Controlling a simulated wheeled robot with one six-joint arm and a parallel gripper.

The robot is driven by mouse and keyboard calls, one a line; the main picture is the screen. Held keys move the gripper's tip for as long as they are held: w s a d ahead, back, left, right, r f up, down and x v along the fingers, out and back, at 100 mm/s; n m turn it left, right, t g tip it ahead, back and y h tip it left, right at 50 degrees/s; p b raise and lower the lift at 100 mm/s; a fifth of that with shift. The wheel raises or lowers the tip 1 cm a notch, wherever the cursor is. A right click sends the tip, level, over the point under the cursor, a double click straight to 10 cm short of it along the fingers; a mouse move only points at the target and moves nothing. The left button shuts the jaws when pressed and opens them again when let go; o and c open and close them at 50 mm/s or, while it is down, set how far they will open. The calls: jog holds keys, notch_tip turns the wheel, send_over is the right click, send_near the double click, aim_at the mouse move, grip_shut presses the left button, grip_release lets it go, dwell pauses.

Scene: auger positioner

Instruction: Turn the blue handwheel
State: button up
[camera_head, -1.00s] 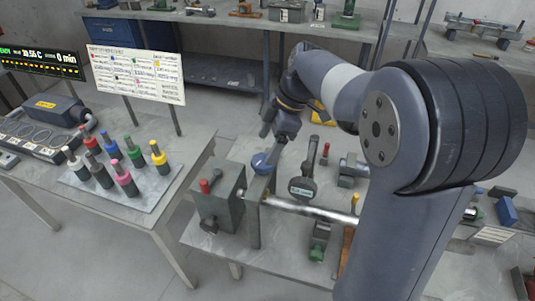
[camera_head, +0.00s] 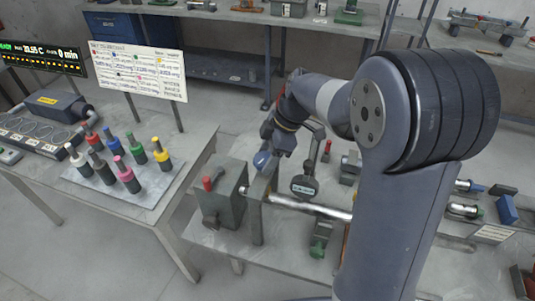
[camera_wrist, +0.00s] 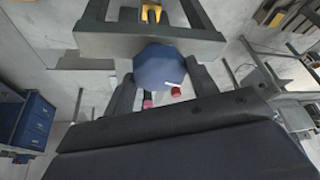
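The blue handwheel (camera_head: 262,160) sits on top of the upright grey plate of the positioner (camera_head: 254,205), partly hidden by my gripper in the head view. It shows large as a blue disc in the wrist view (camera_wrist: 158,66). My gripper (camera_wrist: 160,78) has its two dark fingers far apart, one on each side of the handwheel. Their tips are close to its rim; I cannot tell whether they touch it. In the head view my gripper (camera_head: 272,146) comes down over the wheel from the upper right.
A grey block with a red-knobbed lever (camera_head: 210,182) stands left of the wheel. A round dial gauge (camera_head: 304,186) and a shiny shaft (camera_head: 315,209) are to the right. A side table holds several coloured-top bottles (camera_head: 126,175). A red-topped post (camera_head: 326,150) stands behind.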

jog(key=c, duration=0.5)
jog(key=shift+b, duration=0.3)
jog(key=m+t+b, duration=0.1)
jog(key=m+b, duration=0.2)
jog(key=shift+s+f+m+t, duration=0.1)
jog(key=shift+m+t, duration=0.2)
jog(key=shift+m, duration=0.1)
jog(key=m+t, duration=0.1)
jog(key=m, duration=0.1)
jog(key=m+h+b, duration=0.1)
jog(key=m, duration=0.2)
jog(key=shift+s+a+t+b, duration=0.15)
jog(key=shift+t+b, duration=0.15)
jog(key=shift+t, duration=0.1)
jog(key=m+h, duration=0.1)
jog(key=m, duration=0.2)
jog(key=m+t+h, duration=0.1)
jog(key=m, duration=0.2)
jog(key=shift+a+m, duration=0.15)
jog(key=shift+m, duration=0.25)
jog(key=m+h+b, duration=0.1)
jog(key=m+h, duration=0.1)
jog(key=m, duration=0.4)
jog(key=shift+a, duration=0.1)
jog(key=shift+s+h+b, duration=0.1)
jog(key=shift+h+b, duration=0.2)
